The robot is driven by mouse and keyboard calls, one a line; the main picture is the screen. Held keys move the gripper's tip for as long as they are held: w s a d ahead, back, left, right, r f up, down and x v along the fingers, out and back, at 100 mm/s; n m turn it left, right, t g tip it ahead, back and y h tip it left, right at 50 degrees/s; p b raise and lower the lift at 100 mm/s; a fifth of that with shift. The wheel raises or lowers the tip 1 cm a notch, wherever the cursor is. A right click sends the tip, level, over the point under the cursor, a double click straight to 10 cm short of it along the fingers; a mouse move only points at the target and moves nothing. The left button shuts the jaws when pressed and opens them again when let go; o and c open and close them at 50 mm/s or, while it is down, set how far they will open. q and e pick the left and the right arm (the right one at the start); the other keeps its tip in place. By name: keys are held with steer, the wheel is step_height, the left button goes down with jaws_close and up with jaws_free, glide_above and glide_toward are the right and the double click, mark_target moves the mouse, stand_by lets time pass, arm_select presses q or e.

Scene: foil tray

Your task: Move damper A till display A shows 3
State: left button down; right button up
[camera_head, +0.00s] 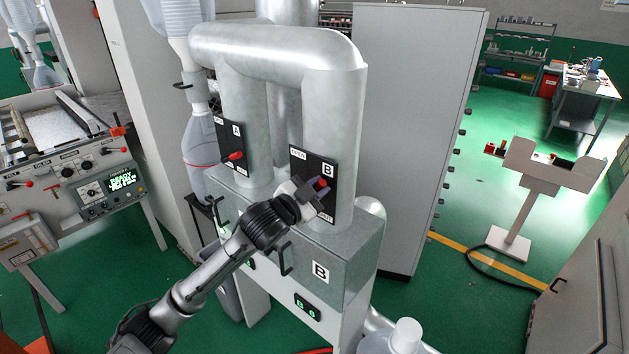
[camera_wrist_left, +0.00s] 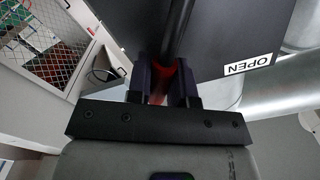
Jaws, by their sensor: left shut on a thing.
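Damper A is a black plate (camera_head: 230,140) marked A on the left metal duct, with a red-tipped lever (camera_head: 235,156) standing free. Damper B's black plate (camera_head: 315,165) is on the right duct. My left gripper (camera_head: 318,190) is at plate B, with its jaws shut on the red handle (camera_head: 321,183) of damper B. In the left wrist view, red (camera_wrist_left: 158,76) shows between the two dark fingers (camera_wrist_left: 163,85), beside a dark rod and an OPEN label. Display A is mostly hidden behind my arm. Display B (camera_head: 308,307) has green digits, too small to read surely. My right gripper is out of view.
A grey metal box (camera_head: 335,250) with a B label and a dark handle lies below the ducts. A control panel (camera_head: 100,185) stands at the left. A tall grey cabinet (camera_head: 415,130) stands behind. Open green floor (camera_head: 445,285) lies to the right.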

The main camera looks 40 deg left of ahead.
arm_select(q)
steer(key=c, duration=1)
jaws_free()
steer(key=shift+s+a+b, duration=0.15)
steer(key=shift+s+b, duration=1.25)
steer(key=shift+s, duration=5.5)
